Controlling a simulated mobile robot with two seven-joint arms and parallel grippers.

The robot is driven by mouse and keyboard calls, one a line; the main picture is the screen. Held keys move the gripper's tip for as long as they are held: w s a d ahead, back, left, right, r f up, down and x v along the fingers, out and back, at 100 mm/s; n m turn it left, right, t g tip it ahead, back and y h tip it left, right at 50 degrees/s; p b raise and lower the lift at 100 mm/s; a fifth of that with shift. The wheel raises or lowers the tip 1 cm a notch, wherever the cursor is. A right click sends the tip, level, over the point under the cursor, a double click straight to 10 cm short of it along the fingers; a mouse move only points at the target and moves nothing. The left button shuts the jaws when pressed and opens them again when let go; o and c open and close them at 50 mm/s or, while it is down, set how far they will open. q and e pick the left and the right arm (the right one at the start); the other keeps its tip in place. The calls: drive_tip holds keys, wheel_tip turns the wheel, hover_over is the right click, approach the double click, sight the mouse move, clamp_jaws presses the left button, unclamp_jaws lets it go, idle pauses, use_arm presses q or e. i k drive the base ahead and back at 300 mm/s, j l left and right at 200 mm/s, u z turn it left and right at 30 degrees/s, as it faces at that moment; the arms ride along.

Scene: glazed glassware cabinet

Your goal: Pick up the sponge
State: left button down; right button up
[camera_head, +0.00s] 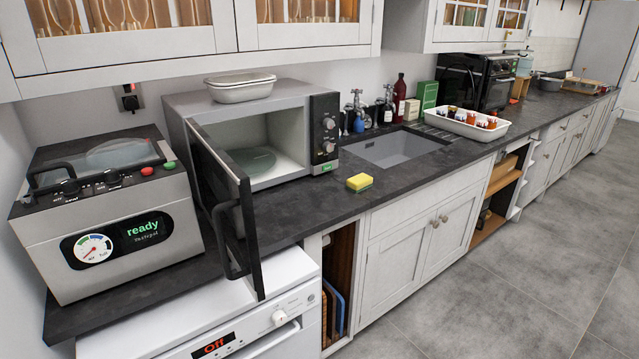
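A sponge (359,182), yellow with a green underside, lies flat on the dark countertop (325,207). It is near the counter's front edge, in front of the sink and to the right of the microwave's open door. Nothing covers or touches it from above. Neither of my grippers shows in the head view.
The microwave (253,130) has its door (228,210) swung open over the counter's front. A sink (393,148) lies behind the sponge. A white tray of jars (467,124) stands to the right. A vacuum machine (110,215) stands at the left. Counter around the sponge is clear.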

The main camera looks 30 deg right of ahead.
sight(357, 185)
drive_tip(key=l+u, duration=0.3)
drive_tip(key=u, duration=0.15)
drive_tip(key=l+u, duration=0.3)
drive_tip(key=u, duration=0.15)
drive_tip(key=k+l+u, duration=0.2)
drive_tip(key=l, duration=0.2)
drive_tip(key=l+u, duration=0.25)
drive_tip(key=l, duration=0.2)
drive_tip(key=k+l+u, duration=0.15)
drive_tip(key=l, duration=0.25)
drive_tip(key=k+l+u, duration=0.1)
drive_tip(key=k+l, duration=0.35)
drive_tip(key=l, duration=0.2)
drive_tip(key=k+l, duration=0.2)
drive_tip(key=l, duration=0.2)
drive_tip(key=k+l+u, duration=0.1)
drive_tip(key=l, duration=0.3)
drive_tip(key=k+l, duration=0.3)
drive_tip(key=l+u, duration=0.05)
drive_tip(key=l, duration=0.05)
